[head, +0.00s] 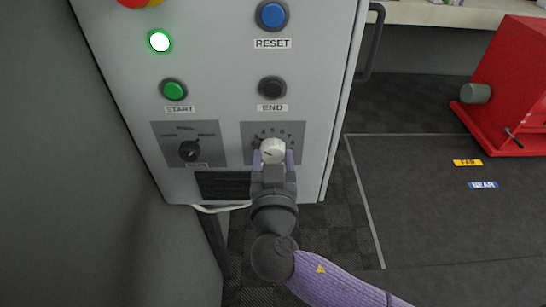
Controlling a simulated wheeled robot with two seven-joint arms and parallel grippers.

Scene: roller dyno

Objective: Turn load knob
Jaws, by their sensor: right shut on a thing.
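The load knob (272,150) is a pale round knob on a grey dial plate (291,132) at the lower right of the control cabinet's front. My right gripper (272,158) comes from below and is shut on the knob, one finger on each side. The gripper covers the lower part of the dial plate and its label. Some scale marks show above the knob. My left gripper is not in view.
The cabinet (221,70) also carries a black selector knob (190,151), a green START button (173,90), a black END button (272,88), a blue RESET button (272,15) and a lit lamp (159,41). A red machine (511,85) stands at right.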

